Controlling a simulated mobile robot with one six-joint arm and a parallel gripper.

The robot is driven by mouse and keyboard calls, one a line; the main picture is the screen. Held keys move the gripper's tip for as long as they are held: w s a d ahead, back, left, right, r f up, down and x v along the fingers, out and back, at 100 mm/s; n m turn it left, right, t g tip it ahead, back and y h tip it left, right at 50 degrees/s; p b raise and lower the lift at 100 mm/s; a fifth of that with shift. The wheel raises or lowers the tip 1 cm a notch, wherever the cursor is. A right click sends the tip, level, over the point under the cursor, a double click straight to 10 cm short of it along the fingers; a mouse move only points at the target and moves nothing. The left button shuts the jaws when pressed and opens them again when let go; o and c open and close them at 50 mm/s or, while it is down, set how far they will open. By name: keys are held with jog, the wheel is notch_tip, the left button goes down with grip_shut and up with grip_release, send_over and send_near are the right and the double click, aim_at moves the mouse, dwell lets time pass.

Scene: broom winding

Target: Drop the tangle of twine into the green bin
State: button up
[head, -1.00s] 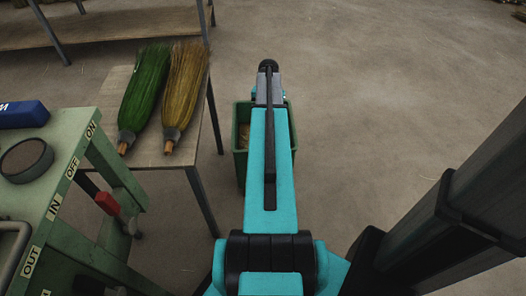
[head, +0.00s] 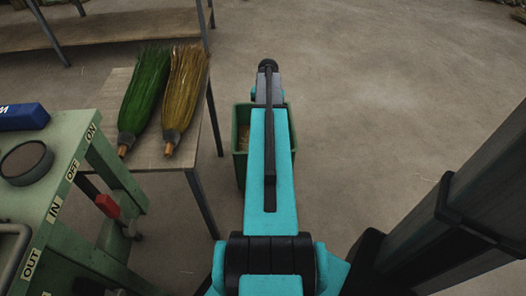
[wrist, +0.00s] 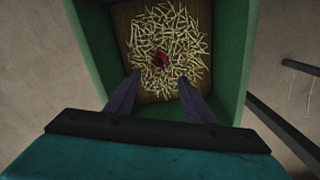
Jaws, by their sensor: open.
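In the wrist view I look down into the bin (wrist: 236,50). Many pale straw-like pieces lie on its brown bottom. A small dark red clump, which looks like the tangle of twine (wrist: 162,59), lies among them near the middle. My gripper (wrist: 160,77) is over the bin with its two fingers apart and nothing between them. The fingertips and the clump are apart in the picture. In the head view my arm hides the fingers.
A wooden table (head: 160,157) left of the bin holds a green broom (head: 146,90) and a yellow-brown broom (head: 183,90). A green machine bench (head: 75,125) with labels and a blue box (head: 22,116) stands at the near left. The floor right of the bin is clear.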

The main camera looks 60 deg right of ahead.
notch_tip(320, 180, up, 13)
jog(key=p, duration=0.2)
dwell(0.4)
jog(key=shift+f, duration=0.15)
dwell(0.6)
